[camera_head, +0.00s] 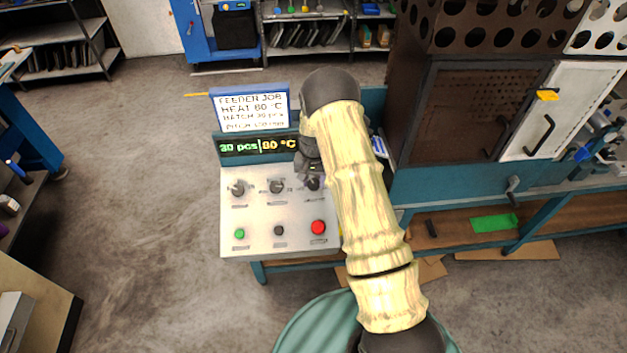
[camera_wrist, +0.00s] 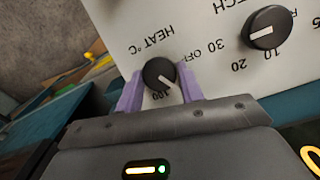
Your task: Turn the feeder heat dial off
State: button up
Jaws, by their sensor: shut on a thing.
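The heat dial (camera_wrist: 157,72) is a round black knob with a white pointer line, under the printed label "HEAT °C". In the wrist view its pointer slants to the lower right. "OFF" is printed to the knob's right and "100" shows below it. My gripper (camera_wrist: 160,84) has its two purple fingers shut on opposite sides of the knob. In the head view my gripper (camera_head: 312,178) is at the right end of the panel's dial row and mostly hides the knob. The display (camera_head: 258,146) reads "30 pcs | 80 °C".
The white control panel (camera_head: 260,212) carries two other black dials (camera_head: 238,188) (camera_head: 277,187), a green button (camera_head: 239,234), a black button (camera_head: 279,230) and a red button (camera_head: 318,227). A job card (camera_head: 250,108) stands behind. A brown cabinet (camera_head: 460,115) is to the right.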

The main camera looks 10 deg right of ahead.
jog(key=n+b, duration=0.2)
jog(key=shift+a+f+n+h, duration=0.1)
jog(key=shift+f+n+h, duration=0.05)
jog(key=shift+n+h, duration=0.2)
jog(key=n+h+b, duration=0.1)
jog(key=n+b, duration=0.1)
jog(key=n, duration=0.1)
jog(key=shift+a, duration=0.1)
jog(key=n+h+b, duration=0.1)
jog(key=n, duration=0.1)
jog(key=n+t+b, duration=0.1)
jog(key=n, duration=0.2)
jog(key=shift+s+a+n+h+b, duration=0.1)
jog(key=shift+s+n+h+b, duration=0.05)
jog(key=shift+n+h+b, duration=0.2)
jog(key=o, duration=1)
jog(key=shift+r, duration=0.2)
jog(key=b+v, duration=0.1)
jog(key=v, duration=0.4)
jog(key=b+v, duration=0.1)
jog(key=v, duration=0.5)
jog(key=b+v, duration=0.1)
jog(key=v, duration=0.5)
jog(key=shift+s+r, duration=0.1)
jog(key=shift+s, duration=0.15)
